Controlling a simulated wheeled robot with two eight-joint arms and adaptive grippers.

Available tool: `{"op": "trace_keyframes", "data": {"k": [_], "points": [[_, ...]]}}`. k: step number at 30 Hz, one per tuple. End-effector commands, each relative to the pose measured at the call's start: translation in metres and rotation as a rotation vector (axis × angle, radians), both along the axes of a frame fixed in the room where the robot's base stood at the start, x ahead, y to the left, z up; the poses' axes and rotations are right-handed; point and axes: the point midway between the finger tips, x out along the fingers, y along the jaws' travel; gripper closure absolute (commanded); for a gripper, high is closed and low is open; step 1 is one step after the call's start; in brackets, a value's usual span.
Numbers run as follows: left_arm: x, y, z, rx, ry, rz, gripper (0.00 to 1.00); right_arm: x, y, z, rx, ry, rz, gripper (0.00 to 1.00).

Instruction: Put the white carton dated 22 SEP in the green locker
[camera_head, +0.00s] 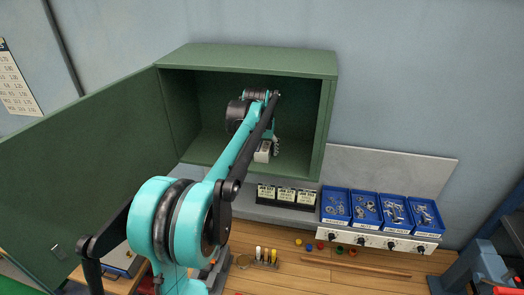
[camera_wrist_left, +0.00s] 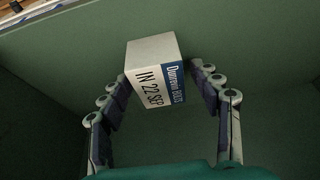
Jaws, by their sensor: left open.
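The white carton (camera_wrist_left: 155,75) has a blue label band and the print "IN 22 SEP" in the left wrist view. In the head view the carton (camera_head: 262,152) is inside the green locker (camera_head: 240,56), seemingly on its floor. My left gripper (camera_wrist_left: 162,92) is open, with its fingers on either side of the carton; whether a finger touches it I cannot tell. In the head view my left gripper (camera_head: 270,142) is inside the locker, partly hidden behind my arm. The locker door (camera_head: 85,170) stands wide open to the left. My right gripper is not in view.
Blue bins (camera_head: 366,208) of small hardware sit to the right. Small bottles (camera_head: 266,256), coloured pieces (camera_head: 323,246) and a wooden rod (camera_head: 370,268) lie on the wooden bench (camera_head: 300,280).

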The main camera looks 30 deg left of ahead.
Motion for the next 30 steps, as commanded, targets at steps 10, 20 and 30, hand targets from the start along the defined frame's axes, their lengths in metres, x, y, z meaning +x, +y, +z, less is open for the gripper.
{"op": "trace_keyframes", "data": {"k": [10,20,30], "points": [[-0.032,-0.011,0.028,0.000,0.000,0.000,0.37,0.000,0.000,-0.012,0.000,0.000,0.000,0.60],[-0.099,-0.033,0.029,0.000,0.000,0.000,0.37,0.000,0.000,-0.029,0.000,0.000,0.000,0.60],[-0.125,-0.042,0.030,0.000,0.000,0.000,0.37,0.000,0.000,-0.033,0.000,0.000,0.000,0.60]]}}
